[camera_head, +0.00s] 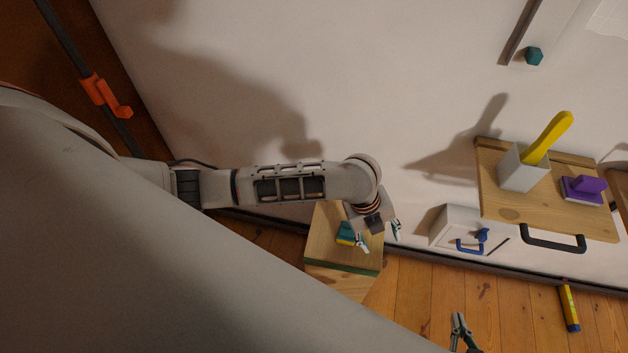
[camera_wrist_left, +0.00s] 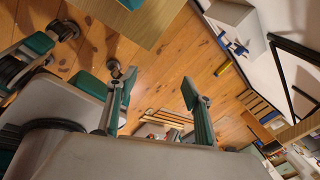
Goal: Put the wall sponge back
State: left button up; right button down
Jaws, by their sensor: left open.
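A small teal and yellow block (camera_head: 345,233), which looks like the sponge, lies on a small wooden stand (camera_head: 330,254) with a green front edge. My left gripper (camera_head: 379,238) is open just right of it, fingers pointing down and nothing between them. The left finger comes close to the block; I cannot tell whether they touch. The left wrist view shows the open fingers (camera_wrist_left: 158,95) with floor beyond and the stand (camera_wrist_left: 150,22) at the top; the sponge is not clear there. My right gripper (camera_head: 462,328) shows only partly at the bottom edge, its opening unclear.
A wooden shelf (camera_head: 505,206) on the right holds a grey holder (camera_head: 520,170) with a yellow handle and a purple-handled block (camera_head: 583,188). A yellow tool (camera_head: 568,305) lies on the floor. A teal knob (camera_head: 534,56) is on the wall.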

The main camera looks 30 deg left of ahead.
pick_arm(q)
jog(key=s+d+n+t+h, duration=0.2)
jog(key=d+n, duration=0.2)
jog(key=n, duration=0.1)
jog(key=s+a+f+n+t+y, duration=0.1)
jog(key=s+a+n+t, duration=0.2)
jog(key=a+n, duration=0.6)
jog(key=s+a+f+n+t+y, duration=0.1)
jog(key=s+a+n+t, duration=0.3)
jog(key=a+n, duration=0.4)
jog(key=a+y, duration=0.1)
jog(key=a, duration=0.1)
jog(key=shift+s+a+f+n+t, duration=0.25)
jog(key=shift+a+f+n+t, duration=0.05)
jog(key=shift+a+f+n, duration=0.1)
jog(key=shift+d, duration=0.1)
